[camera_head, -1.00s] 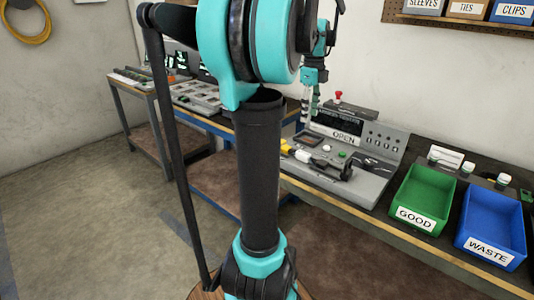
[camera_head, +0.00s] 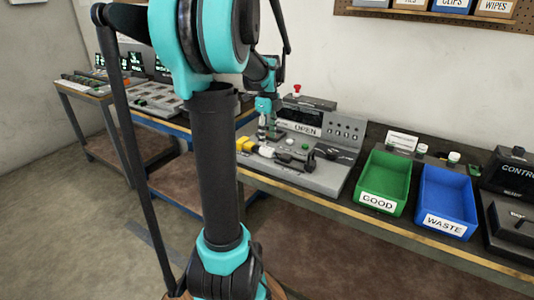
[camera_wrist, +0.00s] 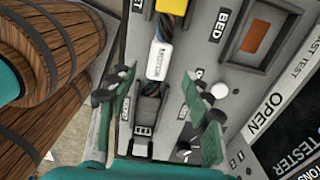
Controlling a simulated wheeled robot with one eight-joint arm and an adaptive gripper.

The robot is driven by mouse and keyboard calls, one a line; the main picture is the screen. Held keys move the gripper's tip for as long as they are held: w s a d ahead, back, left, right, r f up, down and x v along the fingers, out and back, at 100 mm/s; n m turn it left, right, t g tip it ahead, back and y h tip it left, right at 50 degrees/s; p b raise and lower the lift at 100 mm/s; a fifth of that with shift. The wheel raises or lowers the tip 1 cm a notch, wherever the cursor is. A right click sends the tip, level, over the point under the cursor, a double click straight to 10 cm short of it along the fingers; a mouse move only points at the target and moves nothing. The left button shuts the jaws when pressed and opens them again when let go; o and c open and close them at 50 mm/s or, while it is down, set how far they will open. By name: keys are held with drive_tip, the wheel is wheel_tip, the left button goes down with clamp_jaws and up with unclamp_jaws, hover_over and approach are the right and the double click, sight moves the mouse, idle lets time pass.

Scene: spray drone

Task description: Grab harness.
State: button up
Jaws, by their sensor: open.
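The harness (camera_wrist: 160,58) lies on the grey tester in the wrist view, with a white label and a yellow connector (camera_wrist: 172,6) at the top edge. Dark wires join the two, and a black connector or holder (camera_wrist: 147,108) sits below the label. In the head view the yellow end (camera_head: 245,145) shows on the tester's left side. My gripper (camera_wrist: 160,100) is open, with its green fingers on either side of the black part and nothing visibly held. In the head view my gripper (camera_head: 268,132) is just above the tester; contact cannot be told.
The grey tester (camera_head: 318,178) has a raised panel reading OPEN (camera_head: 306,130). A green GOOD bin (camera_head: 385,185) and a blue WASTE bin (camera_head: 447,200) stand to its right. Wooden barrel-like shapes (camera_wrist: 60,50) fill the wrist view's left. Another bench stands at the far left.

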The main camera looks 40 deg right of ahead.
sight(267, 148)
wheel_tip(267, 148, down, 5)
drive_tip(key=shift+a+f, duration=0.1)
idle(0.3)
clamp_jaws()
